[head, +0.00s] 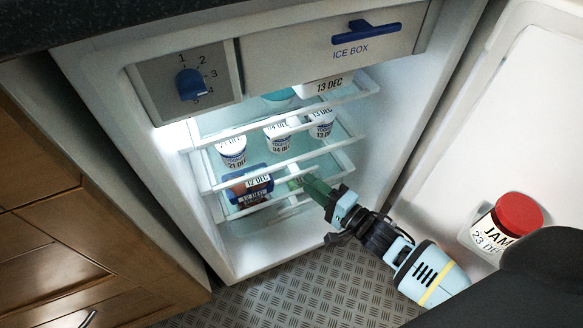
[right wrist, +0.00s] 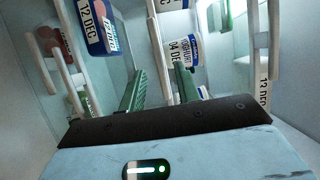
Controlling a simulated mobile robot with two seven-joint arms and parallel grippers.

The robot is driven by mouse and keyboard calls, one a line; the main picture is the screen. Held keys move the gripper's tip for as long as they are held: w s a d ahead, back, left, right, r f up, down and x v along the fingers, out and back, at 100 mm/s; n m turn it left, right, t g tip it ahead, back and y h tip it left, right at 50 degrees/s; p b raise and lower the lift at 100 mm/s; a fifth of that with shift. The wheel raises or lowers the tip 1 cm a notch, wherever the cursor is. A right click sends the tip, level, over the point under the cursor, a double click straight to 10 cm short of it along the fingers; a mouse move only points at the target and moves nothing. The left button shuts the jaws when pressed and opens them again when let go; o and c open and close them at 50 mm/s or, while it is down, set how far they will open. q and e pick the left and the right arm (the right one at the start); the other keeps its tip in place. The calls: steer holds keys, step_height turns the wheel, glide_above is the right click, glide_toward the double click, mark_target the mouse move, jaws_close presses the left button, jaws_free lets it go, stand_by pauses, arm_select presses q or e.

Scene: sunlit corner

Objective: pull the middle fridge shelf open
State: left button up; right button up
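The open fridge holds several shelves with white front rails. The middle shelf (head: 285,161) carries yoghurt pots, and its rail also shows in the right wrist view (right wrist: 156,45). My right gripper (head: 307,186) reaches in from the lower right to the right part of the shelf fronts. In the right wrist view its two green fingers (right wrist: 160,84) are apart, and the middle rail runs into the space between them. I cannot tell whether either finger touches the rail. The far end of the grip is partly hidden by the gripper body. My left gripper is not in view.
Dated packs (head: 250,190) lie on the lower shelf. A box (head: 325,86) sits on the top shelf. The ice box (head: 335,48) is above. A red-lidded jam jar (head: 518,212) stands at the open door (head: 540,110). Wooden drawers (head: 60,230) are left; the floor (head: 300,295) in front is clear.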

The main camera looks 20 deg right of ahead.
mark_target(298, 176)
steer(key=b+x, duration=0.2)
steer(key=x, duration=0.4)
steer(key=shift+w+a+f+b, duration=0.1)
steer(key=shift+w+f+b, duration=0.05)
steer(key=shift+w+b, duration=0.2)
steer(key=shift+w+a, duration=0.2)
steer(key=shift+w, duration=0.15)
jaws_close()
